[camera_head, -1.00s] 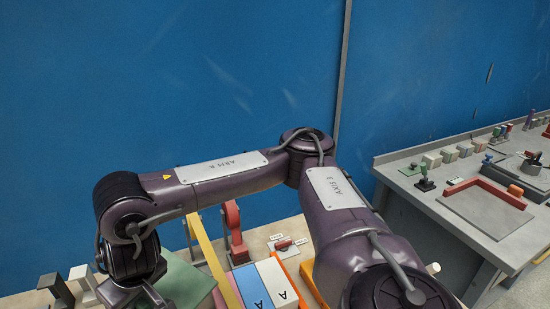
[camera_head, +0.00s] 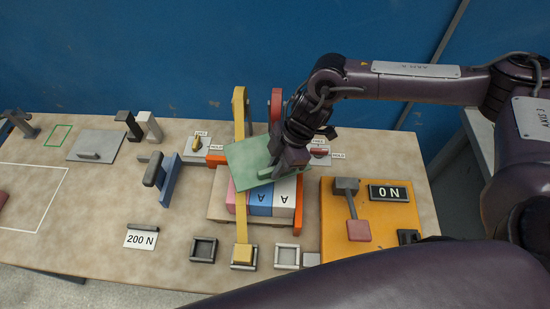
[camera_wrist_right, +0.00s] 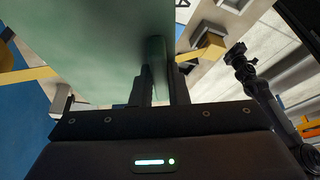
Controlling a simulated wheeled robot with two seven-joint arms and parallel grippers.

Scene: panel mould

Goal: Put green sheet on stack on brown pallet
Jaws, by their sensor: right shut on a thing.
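The green sheet (camera_head: 250,164) is a flat panel, tilted in the head view, over the back part of the stack (camera_head: 285,198). My right gripper (camera_head: 284,166) is shut on the sheet near its right side; the wrist view also shows the green sheet (camera_wrist_right: 95,45) between the fingers (camera_wrist_right: 158,85). The stack has pink, blue and white sections, with letters A on it. It sits on the brown pallet (camera_head: 216,207). The sheet hides the back of the stack, and I cannot tell whether they touch.
A yellow bar (camera_head: 241,215) runs over the stack's left part; the sheet covers its middle. An orange plate (camera_head: 385,245) with a 0 N display is at right. A blue stand (camera_head: 170,180) is left of the pallet. Small square trays (camera_head: 204,250) line the front.

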